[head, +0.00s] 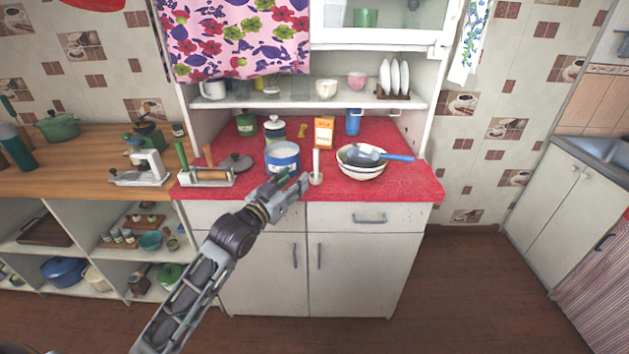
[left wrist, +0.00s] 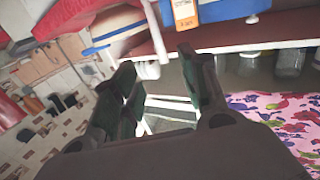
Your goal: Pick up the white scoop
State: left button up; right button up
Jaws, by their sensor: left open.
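The white scoop (head: 316,165) stands upright on the red counter top (head: 410,187), near its front edge, with its pale handle pointing up. My left gripper (head: 301,183) is in front of the counter, just left of the scoop; I cannot tell whether they touch. In the left wrist view the gripper (left wrist: 160,78) has its dark fingers apart. A pale stick-like thing (left wrist: 157,35) shows beyond the fingertips; it looks like the scoop's handle. My right gripper is not in view.
A blue and white pot (head: 282,154) stands behind the gripper. A striped bowl (head: 360,172) with a blue-handled pan or ladle (head: 398,158) is right of the scoop. An orange box (head: 324,132) stands behind. A white-framed tool (head: 206,176) stands left.

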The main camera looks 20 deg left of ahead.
aim_at(315, 160)
pick_arm(q)
jog(key=shift+x, duration=4.35)
jog(key=shift+w, duration=0.2)
jog(key=shift+w, duration=0.2)
jog(key=shift+f+x, duration=0.2)
jog(key=shift+x, duration=2.05)
grip_shut()
